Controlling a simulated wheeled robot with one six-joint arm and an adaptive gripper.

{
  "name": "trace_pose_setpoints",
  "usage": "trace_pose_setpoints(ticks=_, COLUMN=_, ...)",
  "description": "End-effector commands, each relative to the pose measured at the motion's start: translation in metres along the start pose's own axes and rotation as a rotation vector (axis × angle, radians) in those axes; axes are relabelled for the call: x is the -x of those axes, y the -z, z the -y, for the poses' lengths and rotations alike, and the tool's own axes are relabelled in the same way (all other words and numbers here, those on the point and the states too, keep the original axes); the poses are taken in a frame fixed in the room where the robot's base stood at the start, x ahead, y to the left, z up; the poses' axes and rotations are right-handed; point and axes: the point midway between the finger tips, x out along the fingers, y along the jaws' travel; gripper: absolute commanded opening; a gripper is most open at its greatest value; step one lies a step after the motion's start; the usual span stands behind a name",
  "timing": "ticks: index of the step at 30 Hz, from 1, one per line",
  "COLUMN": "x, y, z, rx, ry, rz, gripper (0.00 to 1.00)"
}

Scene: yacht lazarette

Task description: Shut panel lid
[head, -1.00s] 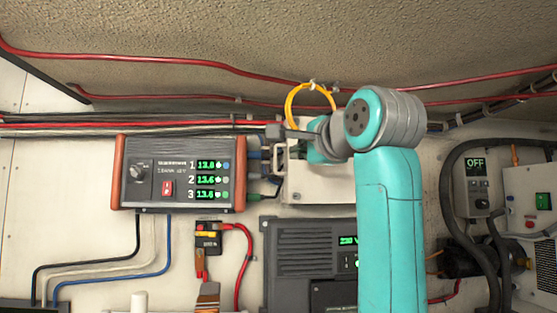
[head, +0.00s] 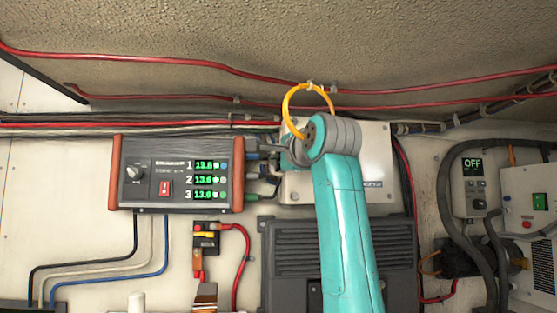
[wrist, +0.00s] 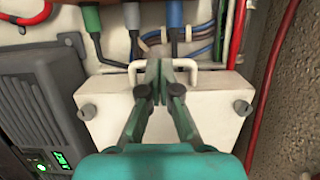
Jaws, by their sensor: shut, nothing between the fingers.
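The white panel box (head: 365,160) is on the wall in the middle of the head view, partly covered by my arm. In the wrist view, its white lid (wrist: 215,115) has a knob at each side and a pale handle (wrist: 205,70) along the far edge. Coloured wires and plugs show just beyond that edge. My gripper (wrist: 164,68) is shut and empty, its fingertips at the handle. I cannot tell whether they touch it, or how far the lid stands open.
A battery monitor (head: 176,174) with green readouts is left of the box. A dark grey unit (head: 285,260) is below it, partly behind my arm. A yellow cable loop (head: 287,100) hangs above. Red cables run along the top. A switch box (head: 472,190) is at the right.

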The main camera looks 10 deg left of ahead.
Motion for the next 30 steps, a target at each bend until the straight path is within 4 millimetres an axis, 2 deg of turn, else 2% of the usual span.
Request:
trace_pose_setpoints(ticks=5, x=-0.004, y=-0.001, z=0.0, rx=-0.001, ry=-0.001, rz=-0.011, gripper=0.0)
trace_pose_setpoints(ticks=13, x=-0.03, y=0.0, z=0.0, rx=0.0, ry=-0.001, rz=-0.092, gripper=0.0)
trace_pose_setpoints(ticks=30, x=-0.032, y=0.004, z=-0.001, rx=0.0, ry=-0.001, rz=-0.1, gripper=0.0)
